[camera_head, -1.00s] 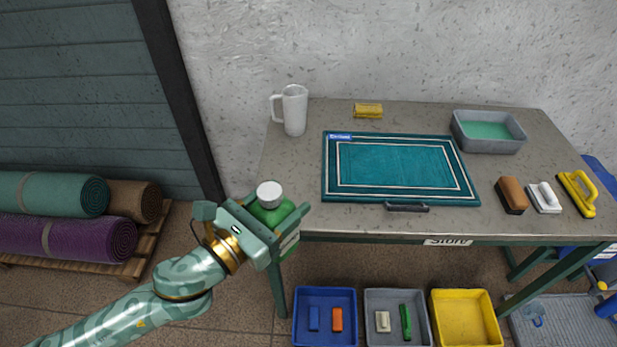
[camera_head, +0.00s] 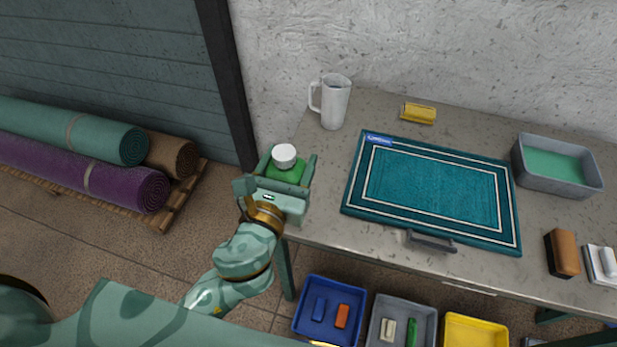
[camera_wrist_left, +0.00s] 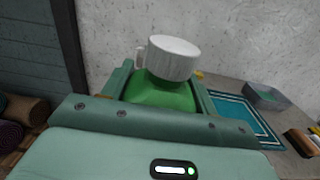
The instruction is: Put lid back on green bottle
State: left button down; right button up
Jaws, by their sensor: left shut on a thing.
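The green bottle (camera_head: 288,174) is held upright between the fingers of my left gripper (camera_head: 286,172). Its white lid (camera_head: 285,154) sits on top of the bottle. In the left wrist view the lid (camera_wrist_left: 173,58) stands above the green shoulder (camera_wrist_left: 163,95) and looks a little tilted; I cannot tell whether it is screwed tight. My left gripper is shut on the bottle at the left edge of the table. The bottle's lower part is hidden by the gripper. My right gripper is not in view.
The table (camera_head: 312,216) holds a white jug (camera_head: 335,103) just right of the bottle, a yellow roll (camera_head: 418,113), a teal rug (camera_head: 432,190), a grey tub (camera_head: 557,182) and brushes. Blue (camera_head: 300,325), grey and yellow bins stand below. Rolled rugs lie at left.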

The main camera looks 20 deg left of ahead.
pick_arm(q)
jog(key=shift+s+a+r, duration=0.1)
jog(key=shift+s, duration=0.05)
jog(key=w+a+f+b, duration=0.1)
jog(key=w+f+b, duration=0.4)
jog(key=w+f, duration=0.4)
jog(key=w, duration=0.4)
jog(key=shift+a, duration=0.3)
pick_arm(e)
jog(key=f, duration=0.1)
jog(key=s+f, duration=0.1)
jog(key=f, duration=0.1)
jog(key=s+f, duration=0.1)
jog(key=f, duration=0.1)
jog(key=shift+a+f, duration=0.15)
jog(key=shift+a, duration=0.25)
pick_arm(q)
jog(key=shift+w, duration=0.1)
